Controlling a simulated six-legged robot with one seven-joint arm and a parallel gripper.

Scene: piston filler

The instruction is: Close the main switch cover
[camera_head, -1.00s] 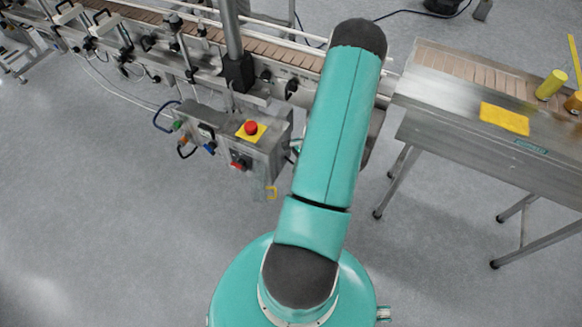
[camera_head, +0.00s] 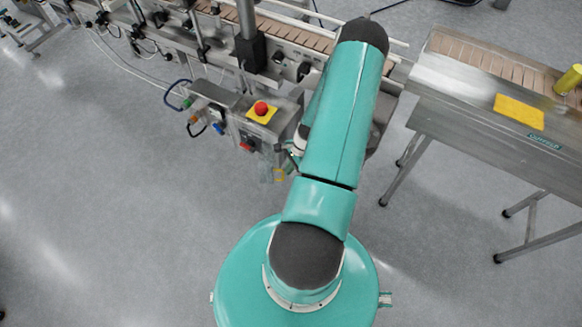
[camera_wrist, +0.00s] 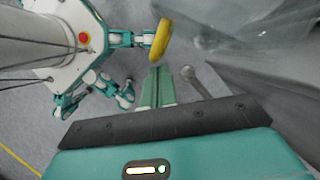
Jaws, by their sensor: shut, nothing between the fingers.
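The red main switch (camera_head: 247,145) shows on the box's front. In the wrist view, a yellow loop (camera_wrist: 160,40), apparently that handle, stands just beyond my fingertips, edge-on; I cannot tell whether they touch it. My gripper (camera_wrist: 156,70) is shut and empty, its two green fingers side by side. In the head view my arm hides most of the gripper; part of the wrist shows right of the box.
A red emergency button on a yellow plate (camera_head: 261,113) tops the box, with cables at its left. The conveyor (camera_head: 290,35) runs behind. A steel table (camera_head: 480,105) with a yellow pad stands at right. In the wrist view a grey rod (camera_wrist: 196,82) lies right of my fingers.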

